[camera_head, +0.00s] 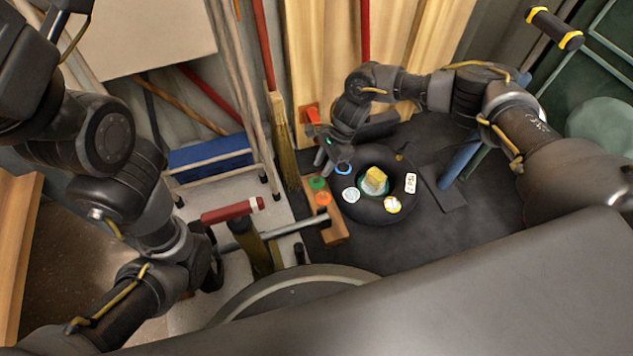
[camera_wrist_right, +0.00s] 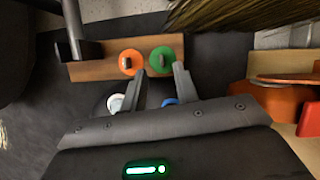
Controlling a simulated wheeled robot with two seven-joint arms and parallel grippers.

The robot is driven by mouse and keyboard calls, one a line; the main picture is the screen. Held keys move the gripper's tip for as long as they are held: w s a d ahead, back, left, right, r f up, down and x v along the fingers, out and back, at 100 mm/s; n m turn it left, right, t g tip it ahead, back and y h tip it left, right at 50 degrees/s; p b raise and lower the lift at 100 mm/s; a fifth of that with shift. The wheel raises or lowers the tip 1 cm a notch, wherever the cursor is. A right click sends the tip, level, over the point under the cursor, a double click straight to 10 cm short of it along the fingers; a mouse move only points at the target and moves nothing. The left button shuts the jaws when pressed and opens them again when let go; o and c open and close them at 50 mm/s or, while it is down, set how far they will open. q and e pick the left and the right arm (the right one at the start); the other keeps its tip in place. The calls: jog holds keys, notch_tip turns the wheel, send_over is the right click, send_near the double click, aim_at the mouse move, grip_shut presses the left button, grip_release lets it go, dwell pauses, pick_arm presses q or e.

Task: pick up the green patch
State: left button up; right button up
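The green patch (camera_head: 317,183) is a small round disc on a wooden board, beside an orange patch (camera_head: 323,199). In the right wrist view the green patch (camera_wrist_right: 163,57) lies just beyond my fingertips, with the orange patch (camera_wrist_right: 132,63) to its left; each has a dark mark at its middle. My right gripper (camera_head: 327,158) hangs near the board's far end. Its fingers (camera_wrist_right: 161,72) are apart with nothing between them, and the green patch is free.
The wooden board (camera_head: 334,234) stands beside a black tyre-like ring (camera_head: 376,215) with a yellow block (camera_head: 375,178) at its centre and several small items on it. A broom (camera_head: 283,140) stands behind the board. A red-handled tool (camera_head: 230,210) lies left.

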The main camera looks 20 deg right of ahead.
aim_at(317, 180)
jog(key=b+x, duration=0.3)
jog(key=x, duration=0.1)
jog(key=shift+w+f, duration=0.1)
jog(key=shift+f, duration=0.35)
jog(key=shift+r, duration=0.1)
jog(key=shift+c, duration=0.4)
grip_shut()
